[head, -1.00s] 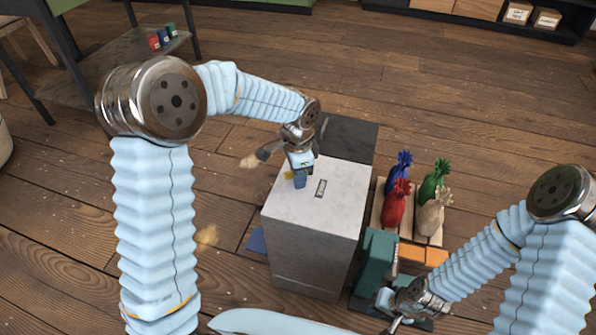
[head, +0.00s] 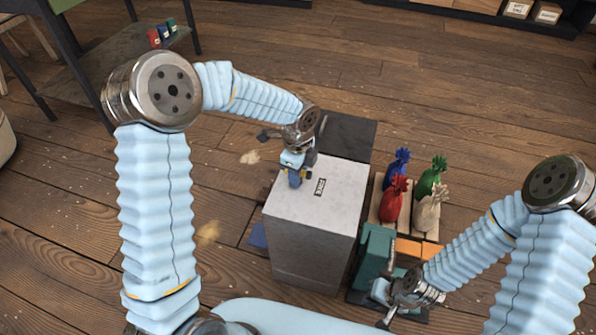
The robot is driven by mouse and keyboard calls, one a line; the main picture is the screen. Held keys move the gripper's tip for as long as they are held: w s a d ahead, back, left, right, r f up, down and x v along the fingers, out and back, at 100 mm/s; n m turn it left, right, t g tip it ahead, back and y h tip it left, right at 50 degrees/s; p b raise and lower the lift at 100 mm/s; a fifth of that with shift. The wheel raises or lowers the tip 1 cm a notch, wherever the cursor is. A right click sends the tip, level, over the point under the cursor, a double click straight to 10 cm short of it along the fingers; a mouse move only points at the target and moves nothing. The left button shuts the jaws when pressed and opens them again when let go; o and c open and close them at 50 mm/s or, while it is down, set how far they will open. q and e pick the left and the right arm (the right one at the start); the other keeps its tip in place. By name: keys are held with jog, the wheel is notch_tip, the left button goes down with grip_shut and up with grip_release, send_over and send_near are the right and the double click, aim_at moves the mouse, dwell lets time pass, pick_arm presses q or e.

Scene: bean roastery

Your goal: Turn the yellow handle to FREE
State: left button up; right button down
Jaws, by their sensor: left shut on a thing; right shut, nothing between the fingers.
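A pale box-shaped cabinet (head: 335,215) stands on the floor in the middle of the head view. My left gripper (head: 297,179) points down at its top and is shut on the yellow handle (head: 308,176). Only a small yellow part of the handle shows, to the right of the fingers; the rest is hidden. A small dark-framed label (head: 320,187) lies on the cabinet top just right of the handle; its lettering is too small to read surely. My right gripper (head: 387,306) is shut and empty, low beside the teal box (head: 374,255).
Blue (head: 397,165), green (head: 430,180), red (head: 393,203) and beige (head: 427,212) tied sacks stand on a wooden pallet right of the cabinet. An orange block (head: 410,248) lies before them. A dark block (head: 346,137) adjoins the cabinet's back. Open floor lies behind.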

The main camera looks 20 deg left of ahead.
pick_arm(q)
jog(key=shift+o, duration=0.2)
dwell(0.4)
jog(key=o, duration=1)
jog(key=shift+c, duration=0.2)
notch_tip(320, 180, up, 14)
jog(key=shift+p, duration=0.45)
jog(key=shift+f, duration=0.15)
